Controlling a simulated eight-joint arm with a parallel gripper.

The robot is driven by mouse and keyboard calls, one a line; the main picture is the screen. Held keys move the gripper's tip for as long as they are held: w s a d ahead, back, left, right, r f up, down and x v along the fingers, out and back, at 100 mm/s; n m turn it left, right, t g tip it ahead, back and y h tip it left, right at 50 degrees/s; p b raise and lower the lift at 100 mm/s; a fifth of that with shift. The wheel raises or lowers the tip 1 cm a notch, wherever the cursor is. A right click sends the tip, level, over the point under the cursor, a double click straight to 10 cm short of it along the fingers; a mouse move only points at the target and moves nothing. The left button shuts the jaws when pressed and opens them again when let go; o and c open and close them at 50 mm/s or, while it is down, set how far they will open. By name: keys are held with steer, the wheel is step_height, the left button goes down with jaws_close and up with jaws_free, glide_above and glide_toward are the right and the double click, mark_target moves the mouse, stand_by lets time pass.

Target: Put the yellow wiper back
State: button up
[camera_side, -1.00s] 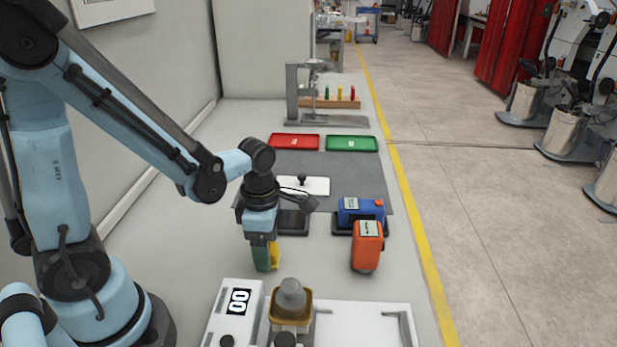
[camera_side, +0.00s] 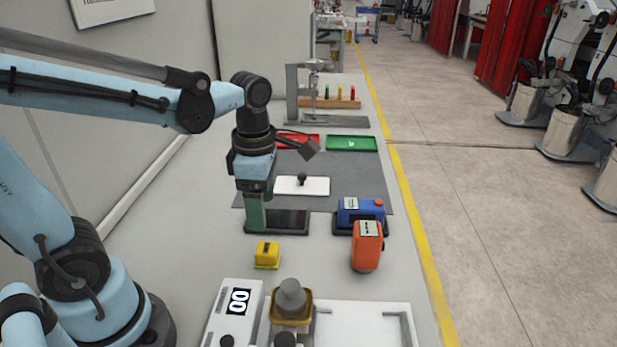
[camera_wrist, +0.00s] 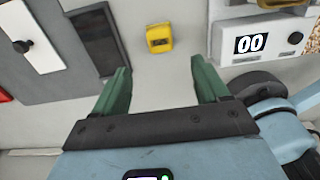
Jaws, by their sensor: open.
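The yellow wiper (camera_side: 267,255) is a small yellow block with a dark label. It rests on the light bench, in front of a dark flat holder (camera_side: 285,222). In the wrist view the wiper (camera_wrist: 159,39) lies beyond the fingertips, between their lines, apart from both, with the dark holder (camera_wrist: 98,40) to its left. My gripper (camera_side: 257,222), with green fingers, is above the bench, higher than the wiper. It also shows in the wrist view (camera_wrist: 160,67), open and empty. In the side view its fingers hide the holder's left end.
A blue device (camera_side: 352,212) sits on another dark holder, with an orange device (camera_side: 367,247) in front. A white box reading 00 (camera_side: 232,312) and a grey-topped cup (camera_side: 291,300) stand nearer. A white plate with a black knob (camera_side: 315,186) lies behind on the grey mat.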

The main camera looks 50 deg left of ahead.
steer(key=m+t, duration=0.2)
steer(key=m, duration=0.7)
steer(key=r+m+t, duration=0.1)
steer(key=m+t, duration=0.1)
steer(key=m, duration=0.7)
steer(key=m+t, duration=0.3)
steer(key=m, duration=0.6)
steer(key=shift+w+d+r, duration=0.35)
steer(key=shift+r, duration=0.05)
